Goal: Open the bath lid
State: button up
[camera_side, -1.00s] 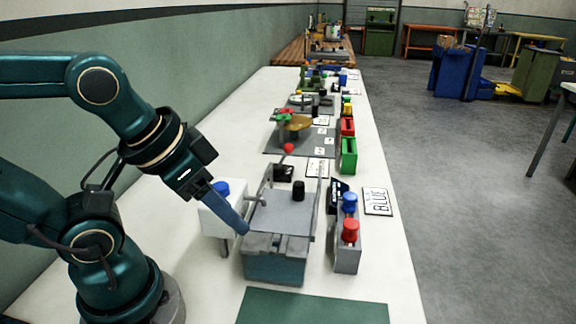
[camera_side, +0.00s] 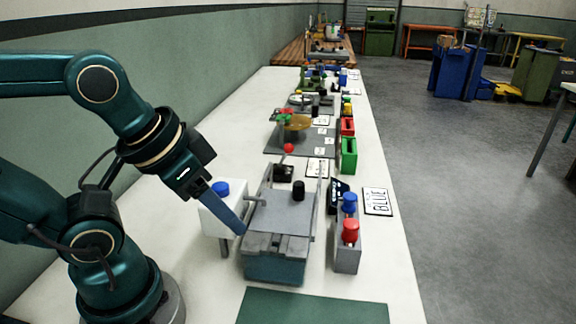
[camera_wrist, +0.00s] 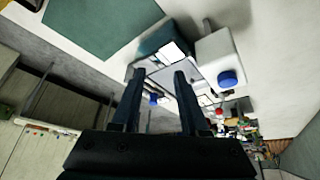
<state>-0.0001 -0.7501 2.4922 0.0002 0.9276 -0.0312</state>
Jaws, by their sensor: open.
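The bath (camera_side: 274,268) is a teal box with a grey top on the white bench. Its flat grey lid (camera_side: 280,218) lies level, with a black knob (camera_side: 298,190) toward its far end. My gripper (camera_side: 240,231) is at the left of the bath's near end, beside the lid edge. In the side view its fingers overlap, and I cannot tell whether they touch the bath. In the wrist view my gripper (camera_wrist: 158,75) has its two fingers apart with nothing seen between them, and the bath's teal side (camera_wrist: 165,38) shows beyond the tips.
A white box with a blue button (camera_side: 221,188) stands close left of the bath. A green mat (camera_side: 312,308) lies in front. More fixtures line the bench behind.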

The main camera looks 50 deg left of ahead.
jog(key=w+r+n, duration=0.2)
jog(key=w+r, duration=0.3)
jog(key=r, duration=0.1)
jog(key=n+g, duration=0.4)
send_near(299, 184)
jog(key=d, duration=0.2)
jog(key=shift+g, duration=0.7)
jog(key=f, duration=0.1)
jog(key=w+a+f, duration=0.1)
jog(key=f, duration=0.1)
jog(key=a+f, duration=0.1)
jog(key=f, duration=0.1)
jog(key=shift+w, duration=0.15)
jog(key=shift+a+f, duration=0.1)
jog(key=shift+f, duration=2.45)
grip_shut()
